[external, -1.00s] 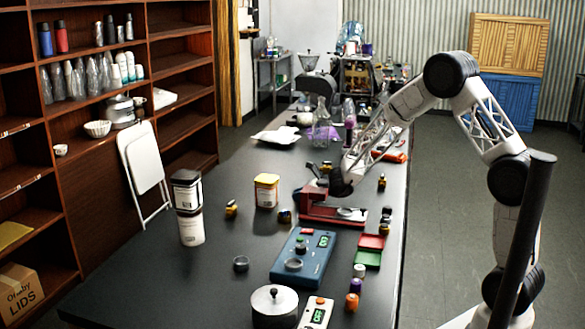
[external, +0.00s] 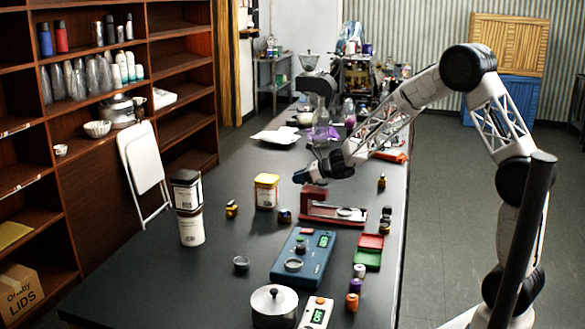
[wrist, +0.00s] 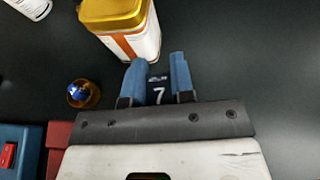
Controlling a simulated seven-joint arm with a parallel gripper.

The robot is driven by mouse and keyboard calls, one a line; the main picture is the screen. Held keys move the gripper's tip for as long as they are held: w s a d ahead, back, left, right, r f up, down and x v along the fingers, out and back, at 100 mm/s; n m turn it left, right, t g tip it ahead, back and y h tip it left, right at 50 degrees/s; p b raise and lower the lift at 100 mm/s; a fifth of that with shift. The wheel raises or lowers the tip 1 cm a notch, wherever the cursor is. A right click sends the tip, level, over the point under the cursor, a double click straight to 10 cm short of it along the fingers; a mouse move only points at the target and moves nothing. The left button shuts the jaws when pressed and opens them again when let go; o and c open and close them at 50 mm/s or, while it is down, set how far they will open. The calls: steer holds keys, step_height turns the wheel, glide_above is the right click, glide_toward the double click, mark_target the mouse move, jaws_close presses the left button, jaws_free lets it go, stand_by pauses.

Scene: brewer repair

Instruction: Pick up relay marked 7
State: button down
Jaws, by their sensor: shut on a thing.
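The relay marked 7 (wrist: 158,92) is a dark piece with a white 7 in the wrist view. It sits between the two blue fingers of my gripper (wrist: 157,72), which is shut on it. In the external view my gripper (external: 302,177) is above the table, near the red press-like stand (external: 335,212).
A white canister with a yellow lid (external: 266,190) stands close to the gripper; it also shows in the wrist view (wrist: 122,25). A small amber jar (wrist: 83,93) is nearby. A blue device (external: 303,258) and red and green trays (external: 368,260) lie nearer.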

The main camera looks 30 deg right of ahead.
steer(key=shift+r, duration=1.15)
steer(key=shift+r, duration=0.15)
